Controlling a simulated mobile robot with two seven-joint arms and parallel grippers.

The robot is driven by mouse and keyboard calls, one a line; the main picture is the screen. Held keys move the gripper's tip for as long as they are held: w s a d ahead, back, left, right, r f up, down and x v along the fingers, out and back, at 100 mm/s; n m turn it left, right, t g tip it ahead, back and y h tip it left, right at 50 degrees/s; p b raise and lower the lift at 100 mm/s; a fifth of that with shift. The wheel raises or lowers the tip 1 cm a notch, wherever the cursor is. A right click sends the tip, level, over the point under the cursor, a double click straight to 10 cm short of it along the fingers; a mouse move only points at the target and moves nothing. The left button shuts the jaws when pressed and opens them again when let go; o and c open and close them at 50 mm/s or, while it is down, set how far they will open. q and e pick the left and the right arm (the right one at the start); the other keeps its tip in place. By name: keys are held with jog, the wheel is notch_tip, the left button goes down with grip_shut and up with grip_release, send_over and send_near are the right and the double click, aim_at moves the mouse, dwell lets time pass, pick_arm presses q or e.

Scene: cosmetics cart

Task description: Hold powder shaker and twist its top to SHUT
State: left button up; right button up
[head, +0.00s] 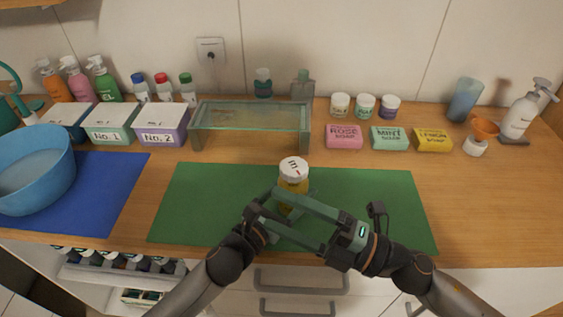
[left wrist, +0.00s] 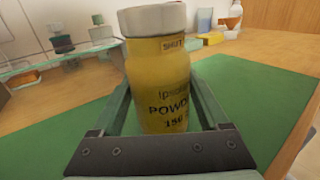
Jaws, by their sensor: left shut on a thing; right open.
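The powder shaker (head: 293,173) stands upright over the green mat, with a yellow body and a white top bearing a dark mark and a small red mark. In the left wrist view the shaker (left wrist: 165,85) sits between my left fingers, with SHUT printed on its body just below the white top. My left gripper (head: 297,201) is shut on the body, below the top. My right gripper (head: 268,205) is open, its two long fingers reaching left in front of the shaker and across my left gripper, lower than the top. The shaker's lower body is partly hidden by the fingers.
The green mat (head: 390,205) is bare to the right. A glass stand (head: 250,115) is behind the shaker. Rose, mint and lemon soap boxes (head: 389,139) stand at the back right. A blue basin (head: 35,170) is at the left, near labelled boxes (head: 160,138).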

jog(key=w+d+m, duration=0.1)
jog(key=m, duration=0.3)
jog(key=m+t+h, duration=0.2)
jog(key=m+h, duration=0.1)
jog(key=m, duration=1.2)
send_near(282, 164)
jog(key=d, duration=0.1)
jog(key=shift+w+a+f+m, duration=0.15)
jog(key=shift+a+f+m, duration=0.15)
jog(key=shift+f, duration=0.2)
jog(key=x, duration=1.1)
jog(key=shift+w+d, duration=0.1)
jog(key=shift+w, duration=0.05)
jog(key=shift+t+h, duration=0.3)
jog(key=c, duration=1.4)
